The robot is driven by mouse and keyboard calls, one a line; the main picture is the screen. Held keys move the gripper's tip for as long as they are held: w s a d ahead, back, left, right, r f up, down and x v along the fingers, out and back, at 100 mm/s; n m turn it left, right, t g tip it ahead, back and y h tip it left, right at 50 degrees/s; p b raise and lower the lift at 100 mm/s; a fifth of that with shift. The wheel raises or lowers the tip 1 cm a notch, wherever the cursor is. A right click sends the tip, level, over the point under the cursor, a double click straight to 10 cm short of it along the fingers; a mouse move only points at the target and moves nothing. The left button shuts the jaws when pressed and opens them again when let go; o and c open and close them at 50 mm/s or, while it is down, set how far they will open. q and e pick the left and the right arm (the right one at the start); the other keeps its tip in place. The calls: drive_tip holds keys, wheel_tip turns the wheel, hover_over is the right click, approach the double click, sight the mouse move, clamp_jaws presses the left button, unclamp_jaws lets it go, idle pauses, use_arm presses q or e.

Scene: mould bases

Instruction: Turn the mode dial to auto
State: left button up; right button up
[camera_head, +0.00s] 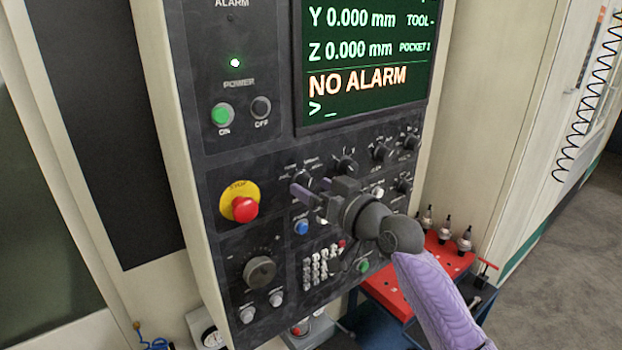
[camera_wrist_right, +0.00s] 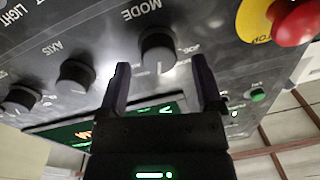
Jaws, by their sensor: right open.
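The mode dial (camera_wrist_right: 157,50) is a dark round knob under the word MODE, with a pale mark on its face. In the right wrist view it lies between and just beyond the fingertips of my right gripper (camera_wrist_right: 160,64), with a visible space on each side. The right gripper is open and empty. In the head view my right gripper (camera_head: 310,188) is close in front of the panel, its purple fingers at the upper left knob and partly hiding it. I cannot tell exactly which setting the dial points to. My left gripper is not in view.
The red emergency stop (camera_head: 245,209) on its yellow ring is left of the gripper. A blue button (camera_head: 301,227) and a keypad (camera_head: 318,267) lie below. An axis knob (camera_wrist_right: 75,75) neighbours the mode dial. The screen (camera_head: 365,60) reads NO ALARM. A red tray (camera_head: 440,262) with tool holders is right.

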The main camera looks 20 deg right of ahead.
drive_tip(key=shift+w+a, duration=0.15)
drive_tip(key=shift+w, duration=0.5)
drive_tip(key=shift+s, duration=0.1)
clamp_jaws()
drive_tip(key=m+p, duration=0.1)
drive_tip(key=m, duration=0.2)
drive_tip(key=shift+m, duration=0.4)
drive_tip(key=shift+f+m+t+p, duration=0.15)
drive_tip(key=shift+m+t+p, duration=0.3)
drive_tip(key=shift+m, duration=1.65)
